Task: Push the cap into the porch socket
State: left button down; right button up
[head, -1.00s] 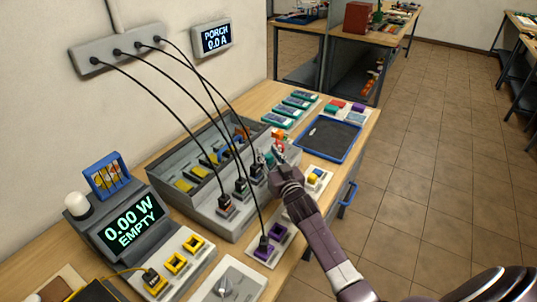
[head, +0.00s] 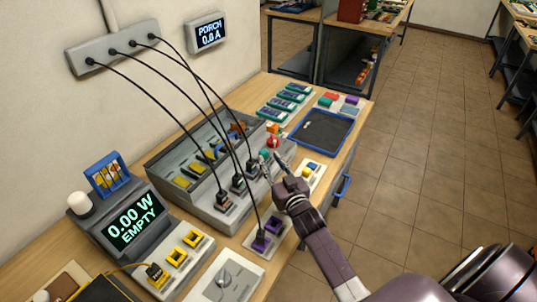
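A grey socket console (head: 228,214) stands on the bench, with black plugs on cables in its sloped front. A small red piece (head: 273,142) is at its far right end, with an orange piece (head: 272,128) just behind it. A teal piece (head: 265,154) shows beside my fingers. I cannot tell for sure which of these is the cap, and no label marks the porch socket. My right gripper (head: 273,164) is just in front of the red piece, with its fingers spread and nothing seen between them. My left gripper is not in view.
Black cables hang from a wall strip (head: 115,50) to the console. A blue-rimmed tray (head: 343,151) lies beyond my gripper. A meter (head: 133,226) reads 0.00 W, EMPTY. The floor at the right is clear.

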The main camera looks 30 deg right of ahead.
jog(key=s, duration=0.1)
jog(key=s+p, duration=0.1)
jog(key=s, duration=0.1)
jog(key=s+p, duration=0.1)
jog(key=shift+s+a+r, duration=0.15)
jog(key=shift+a, duration=0.15)
dwell(0.5)
